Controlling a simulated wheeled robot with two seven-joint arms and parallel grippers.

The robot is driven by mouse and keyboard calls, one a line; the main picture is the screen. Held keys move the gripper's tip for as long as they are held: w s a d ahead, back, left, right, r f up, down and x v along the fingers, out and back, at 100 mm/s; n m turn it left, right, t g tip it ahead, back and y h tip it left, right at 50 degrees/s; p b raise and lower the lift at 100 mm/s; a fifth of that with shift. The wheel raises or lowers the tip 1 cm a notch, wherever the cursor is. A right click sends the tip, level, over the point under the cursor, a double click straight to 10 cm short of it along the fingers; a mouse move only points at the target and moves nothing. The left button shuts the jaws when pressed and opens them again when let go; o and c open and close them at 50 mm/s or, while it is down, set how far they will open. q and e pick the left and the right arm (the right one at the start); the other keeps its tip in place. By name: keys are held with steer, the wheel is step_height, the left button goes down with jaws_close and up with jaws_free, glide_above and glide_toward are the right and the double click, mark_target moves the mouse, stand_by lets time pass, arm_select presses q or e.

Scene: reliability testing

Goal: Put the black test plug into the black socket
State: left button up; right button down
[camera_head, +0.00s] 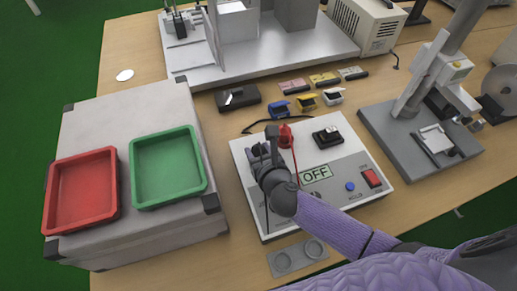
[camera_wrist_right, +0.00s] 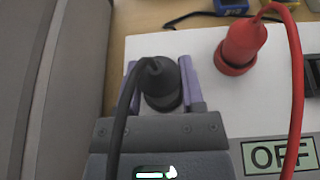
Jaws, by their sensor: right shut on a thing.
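My right gripper (camera_head: 261,160) is over the left part of the white tester box (camera_head: 320,202), its arm coming in from the lower right. It is shut on the black test plug (camera_wrist_right: 160,82), which stands upright between the purple-grey fingers in the right wrist view, its black cable hanging toward the wrist. The black socket is hidden under the plug and gripper; I cannot tell how far the plug is in. A red plug (camera_head: 286,137) with a red cable stands upright on the box just right of the gripper; it also shows in the right wrist view (camera_wrist_right: 241,45). My left gripper is not in view.
The box has an OFF display (camera_head: 316,173), a blue button (camera_head: 350,186) and a red switch (camera_head: 372,178). A grey case with a red tray (camera_head: 112,190) and a green tray (camera_head: 200,180) stands close on the left. Small coloured clips (camera_head: 306,102) lie behind the box.

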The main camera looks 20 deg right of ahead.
steer(key=shift+f+b, duration=0.5)
steer(key=shift+f, duration=0.1)
steer(key=shift+c, duration=2.4)
jaws_free()
steer(key=shift+s+r+p, duration=0.2)
steer(key=shift+s+p, duration=0.15)
steer(key=p+v, duration=0.4)
steer(key=v, duration=0.6)
steer(key=shift+s, duration=0.15)
steer(key=shift+f, duration=0.1)
